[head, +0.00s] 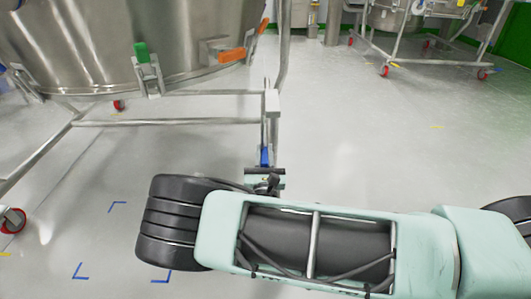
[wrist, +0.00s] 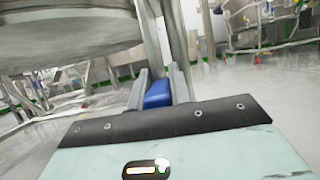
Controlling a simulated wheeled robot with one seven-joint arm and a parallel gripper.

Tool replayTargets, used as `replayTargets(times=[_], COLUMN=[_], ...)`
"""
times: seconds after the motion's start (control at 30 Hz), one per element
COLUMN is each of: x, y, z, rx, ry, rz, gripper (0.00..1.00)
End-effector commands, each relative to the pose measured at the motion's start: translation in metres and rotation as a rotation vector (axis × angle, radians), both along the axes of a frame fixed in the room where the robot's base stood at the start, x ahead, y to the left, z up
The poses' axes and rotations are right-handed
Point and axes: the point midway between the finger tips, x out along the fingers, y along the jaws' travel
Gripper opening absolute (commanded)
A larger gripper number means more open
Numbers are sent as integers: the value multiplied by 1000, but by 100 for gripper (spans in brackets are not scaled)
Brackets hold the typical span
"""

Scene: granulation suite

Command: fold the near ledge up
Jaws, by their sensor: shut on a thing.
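A small blue piece (head: 264,155) shows at the lower end of an upright metal part beside the steel vessel's frame. It also shows in the wrist view (wrist: 158,94), between the two grey fingers of my gripper (wrist: 160,86). My gripper (head: 265,160) is shut on this blue piece. The ledge itself is not clear: a narrow grey upright part (head: 271,104) stands just above my gripper, but I cannot tell whether it is the ledge. My gripper hides part of the blue piece.
The large steel vessel (head: 110,45) on a wheeled tube frame (head: 165,122) fills the upper left. It carries a green-handled clamp (head: 141,54) and an orange-handled clamp (head: 231,56). Another wheeled frame (head: 420,50) stands at the back right. The floor (head: 400,140) on the right is clear.

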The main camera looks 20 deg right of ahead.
Motion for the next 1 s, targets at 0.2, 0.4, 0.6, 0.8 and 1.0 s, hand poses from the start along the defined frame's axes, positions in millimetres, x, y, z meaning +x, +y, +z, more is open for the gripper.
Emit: replayTargets(times=[0.2,0.4,0.6,0.8,1.0], x=[4,10,16,22,27], y=[13,32,53,71,87], z=[5,11,19,31,47], rx=[105,265,446,626,808], ry=[-32,-83,-142,-200,-258], rz=[2,2,2,3,2], gripper=[0,0,0,0,0])
